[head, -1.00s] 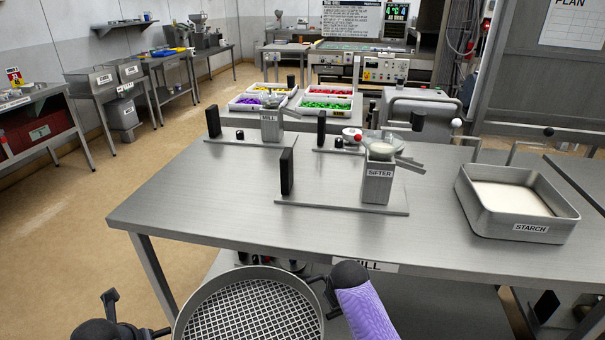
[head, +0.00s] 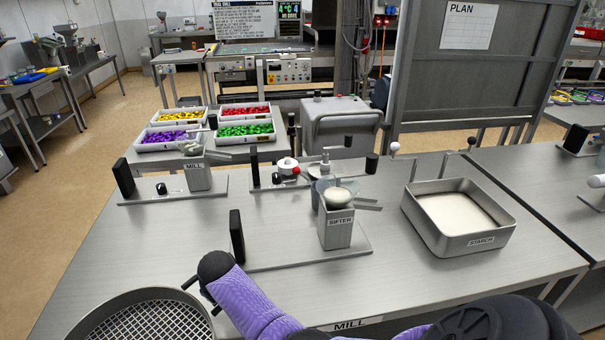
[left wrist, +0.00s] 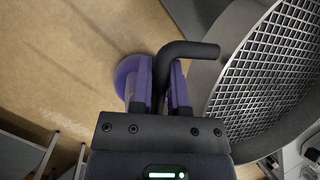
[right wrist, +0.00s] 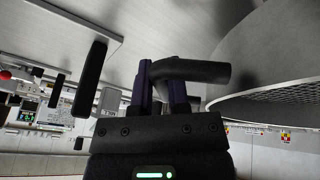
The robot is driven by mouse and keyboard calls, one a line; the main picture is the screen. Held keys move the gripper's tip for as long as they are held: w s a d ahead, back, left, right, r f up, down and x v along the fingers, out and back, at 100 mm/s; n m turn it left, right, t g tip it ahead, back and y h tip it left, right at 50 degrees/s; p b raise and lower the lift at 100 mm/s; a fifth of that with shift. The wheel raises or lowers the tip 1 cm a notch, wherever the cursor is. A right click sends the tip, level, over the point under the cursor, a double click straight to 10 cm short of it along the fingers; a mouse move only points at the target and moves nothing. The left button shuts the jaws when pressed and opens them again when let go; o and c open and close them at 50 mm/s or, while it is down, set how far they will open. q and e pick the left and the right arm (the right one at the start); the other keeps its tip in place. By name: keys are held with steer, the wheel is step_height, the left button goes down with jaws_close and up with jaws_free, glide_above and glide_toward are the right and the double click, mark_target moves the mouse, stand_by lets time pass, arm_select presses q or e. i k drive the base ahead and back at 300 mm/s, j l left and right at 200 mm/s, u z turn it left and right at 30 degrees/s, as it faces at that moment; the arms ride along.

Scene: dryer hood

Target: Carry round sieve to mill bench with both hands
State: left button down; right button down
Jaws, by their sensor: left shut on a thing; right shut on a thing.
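The round sieve (head: 150,322), a grey metal ring with a square wire mesh, is at the bottom left of the head view, partly cut off. It overlaps the front left edge of the mill bench (head: 130,250), a steel table with a MILL label; its height above the top is unclear. My right gripper (head: 200,290) is shut on its dark bent handle, also seen in the right wrist view (right wrist: 195,70). My left gripper (left wrist: 165,85) is shut on the other handle (left wrist: 190,50) in the left wrist view, with floor behind; it is outside the head view.
On the bench stand a sifter stand (head: 337,230), a mill stand (head: 197,177), a third stand behind, and a starch tray (head: 460,235) at the right. The front left of the bench top is clear. Coloured trays (head: 245,132) sit behind.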

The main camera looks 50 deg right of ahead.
mark_target(137, 278)
steer(key=i+l, duration=0.2)
steer(key=i, duration=0.25)
steer(key=i+l, duration=0.25)
steer(key=i, duration=0.15)
